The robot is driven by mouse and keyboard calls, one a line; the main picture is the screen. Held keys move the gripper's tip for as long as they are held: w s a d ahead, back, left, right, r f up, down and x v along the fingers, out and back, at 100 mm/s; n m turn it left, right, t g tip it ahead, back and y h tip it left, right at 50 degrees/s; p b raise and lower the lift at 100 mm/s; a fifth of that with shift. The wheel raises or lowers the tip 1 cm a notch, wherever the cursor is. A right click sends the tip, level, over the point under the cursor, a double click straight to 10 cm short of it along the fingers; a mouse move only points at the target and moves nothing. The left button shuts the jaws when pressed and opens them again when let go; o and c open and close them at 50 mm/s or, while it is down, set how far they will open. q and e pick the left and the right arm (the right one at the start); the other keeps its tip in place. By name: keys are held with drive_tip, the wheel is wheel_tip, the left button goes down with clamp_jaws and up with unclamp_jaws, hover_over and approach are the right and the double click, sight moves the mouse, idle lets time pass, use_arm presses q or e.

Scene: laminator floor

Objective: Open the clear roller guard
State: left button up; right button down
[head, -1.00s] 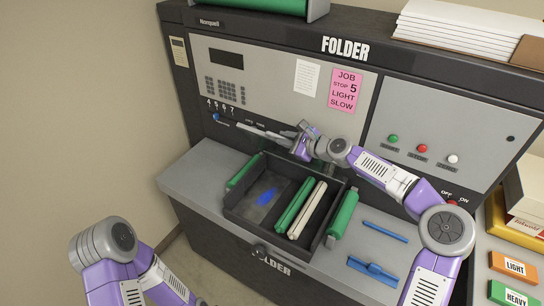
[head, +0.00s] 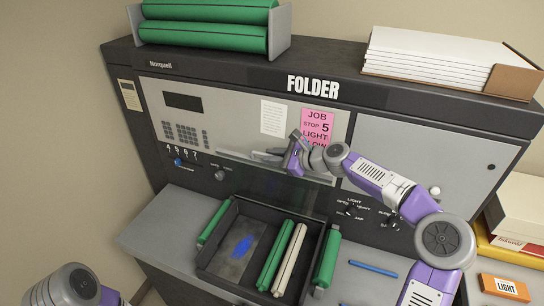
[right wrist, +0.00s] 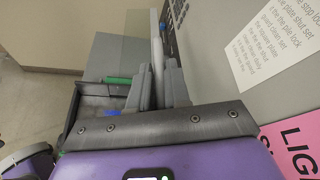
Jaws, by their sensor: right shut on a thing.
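The clear roller guard (head: 262,192) is a see-through panel standing raised behind the roller tray, in front of the grey control panel. A pale bar (head: 232,155) runs along its top edge. My right gripper (head: 282,155) is shut on this bar, high up beside the pink job card. In the right wrist view my fingers (right wrist: 152,92) close around the bar, and the clear guard (right wrist: 138,50) shows beyond them. The gripper hides part of the bar. My left arm shows at the lower left; its gripper is out of view.
The open tray (head: 212,262) holds a green roller (head: 274,258) and a cream roller (head: 290,262). Green rollers lie at both sides. A blue rod (head: 373,268) lies on the right worktop. A paper stack (head: 440,60) sits on top of the machine.

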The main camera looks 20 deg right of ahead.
drive_tip(key=shift+f, duration=0.25)
drive_tip(key=c, duration=1.4)
unclamp_jaws()
drive_tip(key=shift+c, duration=0.2)
drive_tip(key=shift+w+d, duration=0.1)
drive_tip(key=shift+w, duration=0.05)
drive_tip(key=b+v, duration=0.1)
drive_tip(key=v, duration=0.5)
drive_tip(key=shift+d+b, duration=0.25)
drive_tip(key=shift+b, duration=0.15)
drive_tip(key=shift+s+d+r, duration=0.25)
drive_tip(key=shift+s, duration=0.3)
